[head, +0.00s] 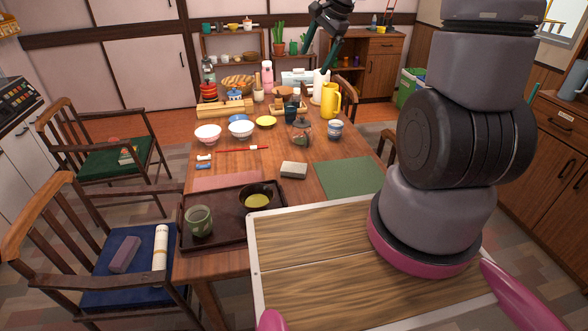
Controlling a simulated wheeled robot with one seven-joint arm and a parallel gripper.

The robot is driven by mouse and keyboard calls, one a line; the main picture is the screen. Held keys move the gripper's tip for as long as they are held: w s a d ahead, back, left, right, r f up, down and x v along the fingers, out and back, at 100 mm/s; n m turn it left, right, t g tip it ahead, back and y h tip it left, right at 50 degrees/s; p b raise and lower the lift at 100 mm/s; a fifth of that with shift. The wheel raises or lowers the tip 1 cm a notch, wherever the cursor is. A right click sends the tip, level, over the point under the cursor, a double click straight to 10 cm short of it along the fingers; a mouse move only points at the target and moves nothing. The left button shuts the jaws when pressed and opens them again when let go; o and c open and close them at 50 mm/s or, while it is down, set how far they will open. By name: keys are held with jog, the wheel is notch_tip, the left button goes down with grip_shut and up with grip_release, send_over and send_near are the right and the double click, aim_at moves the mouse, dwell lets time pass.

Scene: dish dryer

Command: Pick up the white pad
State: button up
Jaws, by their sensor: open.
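A pale grey-white block-like pad (293,169) lies flat on the wooden table (255,175), near its middle, and looks like the white pad. Nothing touches it. My gripper (316,60) is at the top of the head view, open and empty, pointing down. It is above the far part of the table in the picture, well apart from the pad.
A green mat (349,178) lies right of the pad, a pink mat (227,180) to its left. A dark tray (230,229) with a bowl and cup is nearer. Bowls, a glass teapot (301,131) and a yellow pitcher (331,100) stand beyond. Chairs flank the table.

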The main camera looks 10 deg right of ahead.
jog(key=w+f+m+g, duration=0.1)
jog(key=w+f+m, duration=0.2)
jog(key=f, duration=0.5)
jog(key=w+f+m, duration=0.2)
jog(key=w+f, duration=0.1)
jog(key=f, duration=0.6)
jog(key=m+g+y, duration=0.1)
jog(key=m, duration=0.4)
send_near(295, 167)
jog(key=x, duration=0.3)
jog(key=shift+d+f, duration=0.15)
jog(key=x, duration=0.4)
jog(key=shift+w+a+f, duration=0.1)
jog(key=shift+a+f, duration=0.15)
jog(key=shift+a, duration=0.2)
jog(key=shift+w+a+f, duration=0.1)
jog(key=shift+f, duration=0.3)
jog(key=shift+f, duration=0.2)
jog(key=c, duration=1.2)
jog(key=shift+r, duration=5.25)
